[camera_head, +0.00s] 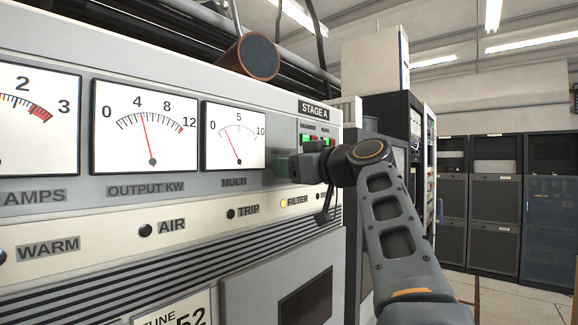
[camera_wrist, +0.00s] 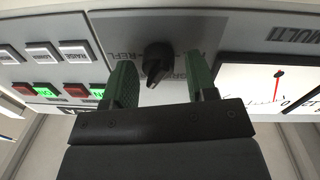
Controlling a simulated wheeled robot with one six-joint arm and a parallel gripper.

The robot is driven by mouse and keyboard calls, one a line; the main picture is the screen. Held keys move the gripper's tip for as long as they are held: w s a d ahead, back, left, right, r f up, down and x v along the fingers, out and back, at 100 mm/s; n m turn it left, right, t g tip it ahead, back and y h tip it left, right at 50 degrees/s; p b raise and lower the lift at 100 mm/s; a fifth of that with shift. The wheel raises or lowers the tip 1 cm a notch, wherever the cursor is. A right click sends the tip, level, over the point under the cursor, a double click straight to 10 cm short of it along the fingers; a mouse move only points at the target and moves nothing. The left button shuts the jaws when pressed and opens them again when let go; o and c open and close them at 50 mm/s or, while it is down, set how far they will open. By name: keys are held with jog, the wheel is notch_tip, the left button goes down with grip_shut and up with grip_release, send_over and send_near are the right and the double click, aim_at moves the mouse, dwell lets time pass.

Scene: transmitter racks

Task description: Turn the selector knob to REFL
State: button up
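The selector knob (camera_wrist: 157,60) is a small black knob on a grey plate in the wrist view. A label reading REFL (camera_wrist: 124,54) is to its left, in upside-down print; another label beside the knob is partly covered. I cannot tell which label the knob points to. My gripper (camera_wrist: 161,76) has two green fingers, open, one on each side of the knob with gaps between. In the head view my gripper (camera_head: 281,168) is at the panel, right of the MULTI meter (camera_head: 234,137), and hides the knob.
In the wrist view, several push buttons (camera_wrist: 75,50), some lit green or red, are left of the gripper. The MULTI meter (camera_wrist: 268,88) is to the right. In the head view, a STAGE A label (camera_head: 314,108) is above the gripper. Dark racks (camera_head: 495,200) stand farther right.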

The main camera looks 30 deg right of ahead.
jog(key=c, duration=0.7)
jog(key=shift+c, duration=0.4)
jog(key=m+p, duration=0.1)
jog(key=m, duration=0.5)
jog(key=shift+d+r, duration=0.1)
jog(key=m+p, duration=0.2)
jog(key=m, duration=0.3)
jog(key=shift+w+g, duration=0.1)
jog(key=shift+g, duration=0.3)
jog(key=shift+m, duration=0.4)
jog(key=o, duration=0.9)
jog(key=shift+o, duration=0.2)
